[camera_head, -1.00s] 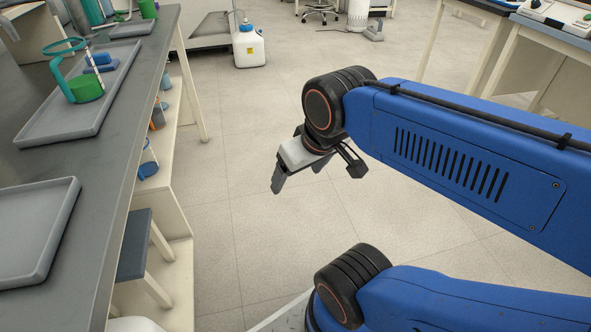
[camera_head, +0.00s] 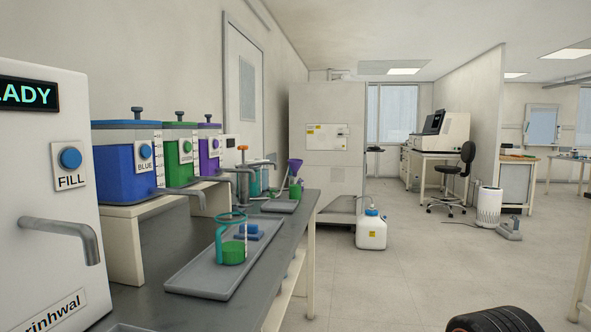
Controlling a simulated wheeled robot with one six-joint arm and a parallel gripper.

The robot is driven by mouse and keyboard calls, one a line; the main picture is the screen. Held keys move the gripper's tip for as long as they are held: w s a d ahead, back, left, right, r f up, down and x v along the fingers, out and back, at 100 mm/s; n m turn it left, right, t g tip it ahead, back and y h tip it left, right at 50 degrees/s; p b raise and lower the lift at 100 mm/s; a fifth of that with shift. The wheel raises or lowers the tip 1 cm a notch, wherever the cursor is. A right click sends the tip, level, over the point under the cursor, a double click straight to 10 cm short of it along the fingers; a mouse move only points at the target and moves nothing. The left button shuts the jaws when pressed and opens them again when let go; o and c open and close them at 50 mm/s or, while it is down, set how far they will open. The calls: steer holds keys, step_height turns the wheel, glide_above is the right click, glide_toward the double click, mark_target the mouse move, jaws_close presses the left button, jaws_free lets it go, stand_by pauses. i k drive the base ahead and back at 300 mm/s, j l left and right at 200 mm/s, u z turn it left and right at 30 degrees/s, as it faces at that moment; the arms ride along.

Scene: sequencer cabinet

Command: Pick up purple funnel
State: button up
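My gripper is out of view now; only a black joint of my arm shows at the bottom right edge. The funnel is well apart from that arm joint.
Blue, green and purple dispensers (camera_head: 124,170) line the bench's wall side. A white jug (camera_head: 371,231) stands on the floor past the bench.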

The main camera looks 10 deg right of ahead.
mark_target(294, 164)
steer(key=l+u, duration=0.1)
steer(key=u, duration=0.35)
steer(key=i+l+u, duration=0.15)
steer(key=l+u, duration=0.25)
steer(key=l, duration=0.3)
steer(key=l+u, duration=0.4)
steer(key=l, duration=0.35)
steer(key=i+l, duration=0.1)
steer(key=l, duration=0.25)
steer(key=i+l, duration=0.15)
steer(key=l, duration=0.25)
steer(key=i+l, duration=0.1)
steer(key=l, duration=0.25)
steer(key=i+l+u, duration=0.1)
steer(key=l, duration=0.3)
steer(key=i, duration=0.65)
